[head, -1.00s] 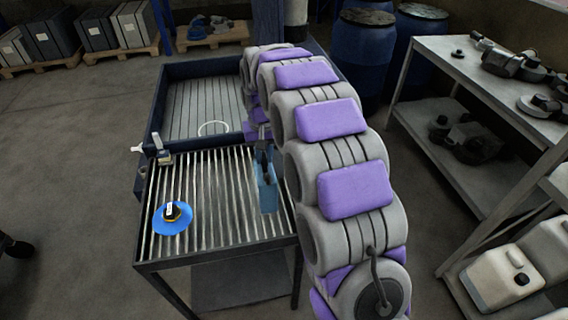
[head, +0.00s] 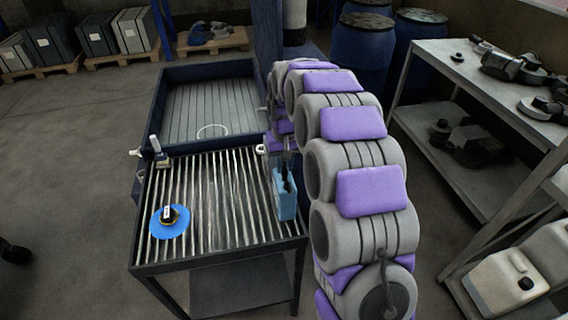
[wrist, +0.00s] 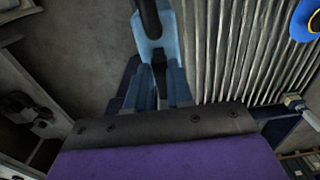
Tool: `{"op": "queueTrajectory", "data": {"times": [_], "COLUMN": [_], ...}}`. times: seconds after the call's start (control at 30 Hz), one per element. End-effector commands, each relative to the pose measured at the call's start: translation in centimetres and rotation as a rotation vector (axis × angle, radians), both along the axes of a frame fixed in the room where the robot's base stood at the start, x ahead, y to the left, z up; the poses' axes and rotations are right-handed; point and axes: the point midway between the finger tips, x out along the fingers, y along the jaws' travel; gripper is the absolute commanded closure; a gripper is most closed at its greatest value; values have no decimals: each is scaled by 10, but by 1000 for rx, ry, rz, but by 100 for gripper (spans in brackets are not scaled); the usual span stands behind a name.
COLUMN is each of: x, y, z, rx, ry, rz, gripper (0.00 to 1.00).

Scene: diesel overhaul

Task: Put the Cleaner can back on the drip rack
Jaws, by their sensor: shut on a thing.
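A light-blue can (head: 286,204), which I take for the Cleaner can, is at the right edge of the slatted drip rack (head: 215,208). No label on it can be read. My gripper (head: 286,170) is shut on its upper part from above, and its dark fingers hide some of it. In the wrist view the can (wrist: 172,48) shows behind the fingers (wrist: 157,62), with the rack slats (wrist: 245,50) to its right and floor to its left. I cannot tell whether the can touches the rack.
A blue disc with a black and yellow top (head: 170,222) lies on the rack's front left. The middle slats are clear. A dark-walled basin (head: 210,105) adjoins the rack behind. A metal shelf (head: 490,95) with parts stands at the right, and blue drums (head: 360,55) stand at the back.

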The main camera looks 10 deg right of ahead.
Motion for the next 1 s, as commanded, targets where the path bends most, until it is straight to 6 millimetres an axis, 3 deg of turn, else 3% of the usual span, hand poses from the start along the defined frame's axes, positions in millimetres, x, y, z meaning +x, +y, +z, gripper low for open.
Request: {"op": "queueTrajectory", "data": {"times": [0.1, 0.13, 0.4, 0.73, 1.0], "x": [1, 1, 1, 2, 2], "y": [1, 1, 1, 1, 0], "z": [2, 1, 1, 8, 57], "rx": [-1, -1, -1, -1, -1], "ry": [-3, -3, -2, -4, -9], "rz": [0, 0, 0, 0, 0], "gripper": [100, 78, 54, 54, 54]}}
